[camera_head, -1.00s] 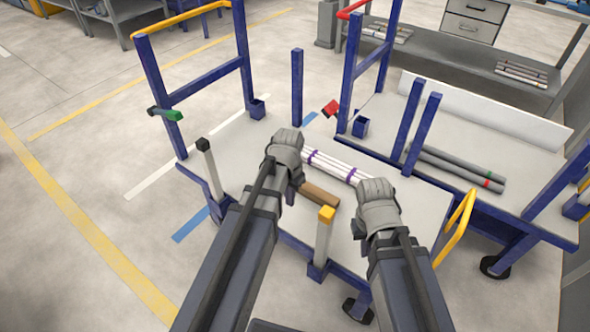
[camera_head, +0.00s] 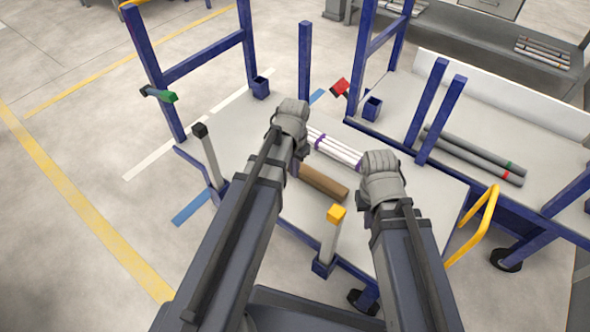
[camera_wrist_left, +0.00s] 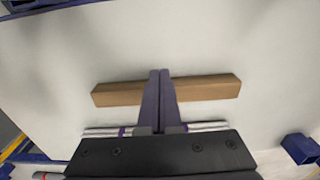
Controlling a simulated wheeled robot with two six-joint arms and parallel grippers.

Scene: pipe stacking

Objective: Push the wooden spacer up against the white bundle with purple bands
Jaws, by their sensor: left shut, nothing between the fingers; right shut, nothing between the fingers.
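The wooden spacer (camera_head: 323,182) is a brown bar on the light cart deck, with its left end hidden by my left arm. The white bundle with purple bands (camera_head: 341,151) lies roughly parallel behind it, with a strip of deck between them. In the left wrist view, the spacer (camera_wrist_left: 207,88) lies above the bundle (camera_wrist_left: 207,127). My left gripper (camera_wrist_left: 160,73) is shut and empty, its fingertips crossing over the spacer's middle in that view; contact cannot be told. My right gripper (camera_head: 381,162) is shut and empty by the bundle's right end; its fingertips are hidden.
A yellow-topped post (camera_head: 332,232) stands at the deck's front edge, and a black-topped post (camera_head: 206,150) at the left. Blue uprights (camera_head: 304,65) rise behind. Grey pipes (camera_head: 475,156) lie on the neighbouring cart at right. The deck left of my left arm is clear.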

